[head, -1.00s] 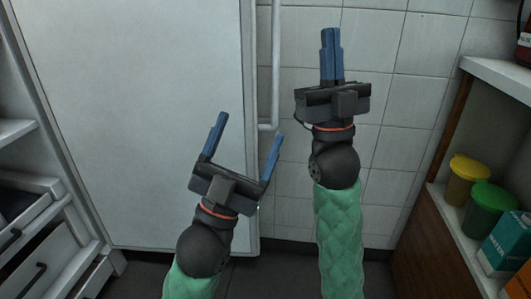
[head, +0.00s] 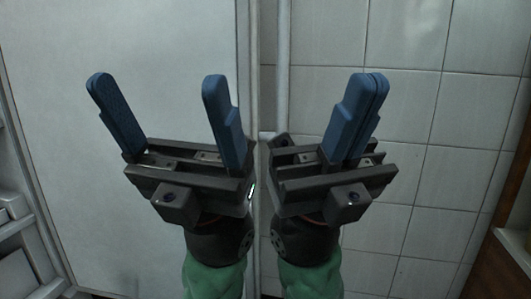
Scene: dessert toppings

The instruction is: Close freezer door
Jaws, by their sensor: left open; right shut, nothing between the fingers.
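I cannot tell whether either gripper touches anything.
A white tiled wall (head: 450,110) lies right of the freezer. A brown-sided cabinet (head: 508,262) stands at the lower right.

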